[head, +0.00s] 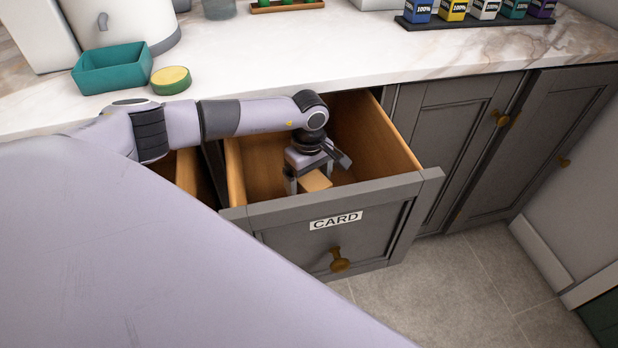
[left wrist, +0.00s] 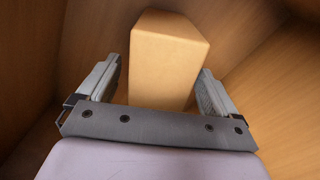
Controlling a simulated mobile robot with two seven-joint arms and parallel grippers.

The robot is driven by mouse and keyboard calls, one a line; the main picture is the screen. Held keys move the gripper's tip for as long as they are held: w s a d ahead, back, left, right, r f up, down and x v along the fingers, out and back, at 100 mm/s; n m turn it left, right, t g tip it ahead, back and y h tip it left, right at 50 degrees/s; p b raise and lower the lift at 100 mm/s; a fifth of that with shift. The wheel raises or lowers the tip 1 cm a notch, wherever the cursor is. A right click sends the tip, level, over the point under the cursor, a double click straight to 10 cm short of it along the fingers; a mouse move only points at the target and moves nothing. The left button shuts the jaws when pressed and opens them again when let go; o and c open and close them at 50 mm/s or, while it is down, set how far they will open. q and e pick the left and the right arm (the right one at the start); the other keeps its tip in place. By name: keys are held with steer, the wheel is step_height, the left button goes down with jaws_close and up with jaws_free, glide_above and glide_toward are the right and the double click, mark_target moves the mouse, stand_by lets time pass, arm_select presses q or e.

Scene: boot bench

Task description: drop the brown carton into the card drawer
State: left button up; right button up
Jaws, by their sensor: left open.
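The card drawer (head: 403,150) is pulled open, with a "CARD" label (head: 336,220) on its grey front. My left gripper (head: 309,186) reaches down inside the drawer and is open. The brown carton (head: 315,180) is inside the drawer, between the gripper's fingers. In the left wrist view the carton (left wrist: 165,60) stands between the two spread fingers (left wrist: 160,92), with a gap visible on each side. I cannot tell whether its underside rests on the drawer floor. My right gripper is not in view.
Another open drawer (head: 187,170) is left of the card drawer, mostly behind my arm. The marble counter (head: 350,55) behind holds a teal tub (head: 112,68), a round yellow-topped sponge or tin (head: 171,80), and a rack of coloured boxes (head: 475,22). Closed cupboard doors (head: 450,125) stand to the right.

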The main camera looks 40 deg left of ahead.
mark_target(309, 176)
arm_select(q)
steer(key=shift+r+p, duration=0.6)
steer(key=shift+r, duration=0.1)
step_height(309, 176, up, 6)
steer(key=shift+r, duration=0.6)
